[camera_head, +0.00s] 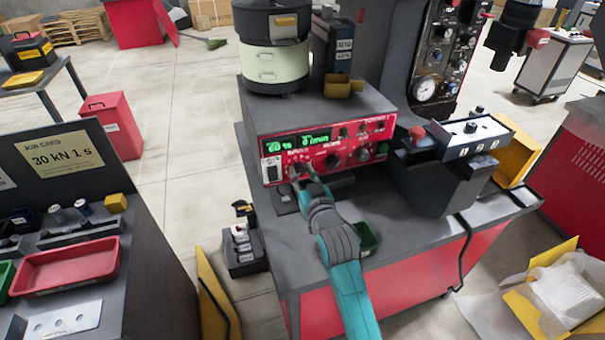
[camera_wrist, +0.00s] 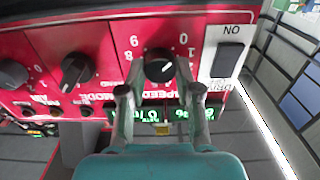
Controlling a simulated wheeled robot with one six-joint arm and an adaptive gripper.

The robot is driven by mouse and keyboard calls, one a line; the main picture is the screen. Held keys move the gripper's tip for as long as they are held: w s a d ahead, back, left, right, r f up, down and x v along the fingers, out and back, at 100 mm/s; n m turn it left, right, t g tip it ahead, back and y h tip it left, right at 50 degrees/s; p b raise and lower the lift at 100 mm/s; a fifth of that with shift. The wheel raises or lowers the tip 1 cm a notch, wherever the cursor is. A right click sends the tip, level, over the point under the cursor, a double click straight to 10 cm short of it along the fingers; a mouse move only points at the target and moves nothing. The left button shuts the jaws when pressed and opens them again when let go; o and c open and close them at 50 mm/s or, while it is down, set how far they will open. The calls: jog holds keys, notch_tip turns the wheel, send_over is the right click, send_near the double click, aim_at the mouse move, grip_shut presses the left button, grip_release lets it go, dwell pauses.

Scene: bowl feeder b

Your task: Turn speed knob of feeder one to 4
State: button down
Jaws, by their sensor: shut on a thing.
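The feeder's red control panel (camera_head: 318,146) is on the front of a grey box, with green displays whose digits I cannot read surely. My gripper (camera_head: 299,172) is at the panel's lower left. In the wrist view, where the lettering is upside down, the black speed knob (camera_wrist: 159,66) has a white pointer mark and dial numbers around it. My gripper (camera_wrist: 157,70) is shut on this knob, one finger on each side. The label SPEED is partly hidden by the fingers. The exact number at the pointer is hard to tell.
A white ON switch plate (camera_wrist: 226,58) sits close beside the speed knob. Another black knob (camera_wrist: 77,69) is on the other side, by the word MODE. A box with a red button (camera_head: 417,134) stands right of the panel. A green tray (camera_head: 368,238) lies beside my arm.

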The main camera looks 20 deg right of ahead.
jog(key=shift+m, duration=0.3)
jog(key=m, duration=0.5)
jog(key=shift+d, duration=0.1)
jog(key=m, duration=0.6)
jog(key=shift+f+m, duration=0.1)
jog(key=shift+m, duration=0.3)
jog(key=m, duration=0.5)
jog(key=shift+d+f, duration=0.1)
jog(key=m, duration=0.6)
jog(key=shift+f, duration=0.1)
jog(key=shift+m, duration=0.3)
jog(key=c, duration=0.8)
grip_release()
